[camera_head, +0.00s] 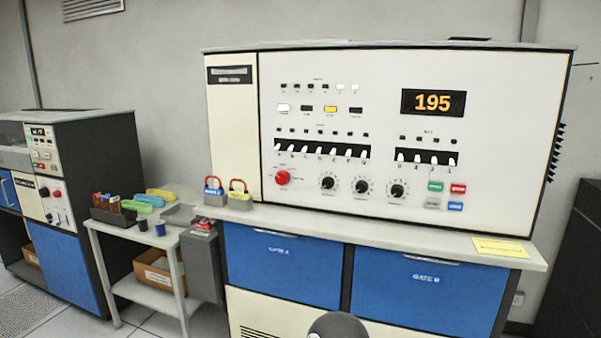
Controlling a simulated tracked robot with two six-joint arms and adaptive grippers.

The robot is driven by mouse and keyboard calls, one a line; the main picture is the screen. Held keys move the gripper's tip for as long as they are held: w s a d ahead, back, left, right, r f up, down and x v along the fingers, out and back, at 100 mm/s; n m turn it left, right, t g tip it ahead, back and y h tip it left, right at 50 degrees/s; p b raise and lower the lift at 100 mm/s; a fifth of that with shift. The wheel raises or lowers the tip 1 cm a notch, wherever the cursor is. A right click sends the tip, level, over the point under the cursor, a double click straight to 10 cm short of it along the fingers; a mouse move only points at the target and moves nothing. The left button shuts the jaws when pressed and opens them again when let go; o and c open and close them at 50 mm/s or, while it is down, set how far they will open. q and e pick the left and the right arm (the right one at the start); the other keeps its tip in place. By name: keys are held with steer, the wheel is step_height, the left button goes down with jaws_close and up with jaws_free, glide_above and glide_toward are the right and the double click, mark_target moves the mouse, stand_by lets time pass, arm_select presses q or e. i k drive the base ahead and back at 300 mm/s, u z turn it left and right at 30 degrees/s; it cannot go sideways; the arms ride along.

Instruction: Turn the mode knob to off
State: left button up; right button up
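A large cream control panel (505,130) stands on a blue-doored cabinet. Three black rotary knobs sit in a row low on it: a left knob (328,182), a middle knob (361,186) and a right knob (397,191). Their labels are too small to read, so I cannot tell which is the mode knob or which setting each points to. A red round button (283,178) is left of the knobs. Neither of my grippers is in view.
A grey ledge (390,232) runs below the panel, with padlocks (238,196) at its left and a yellow note (500,247) at its right. A cluttered side table (110,228) stands left. A dark rounded shape (338,326) shows at the bottom edge.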

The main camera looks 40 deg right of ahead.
mark_target(283, 178)
steer(key=z, duration=0.35)
steer(key=i, duration=0.9)
steer(key=z, duration=0.35)
steer(key=k, duration=0.95)
steer(key=z, duration=0.2)
steer(key=i, duration=0.9)
steer(key=u, duration=0.1)
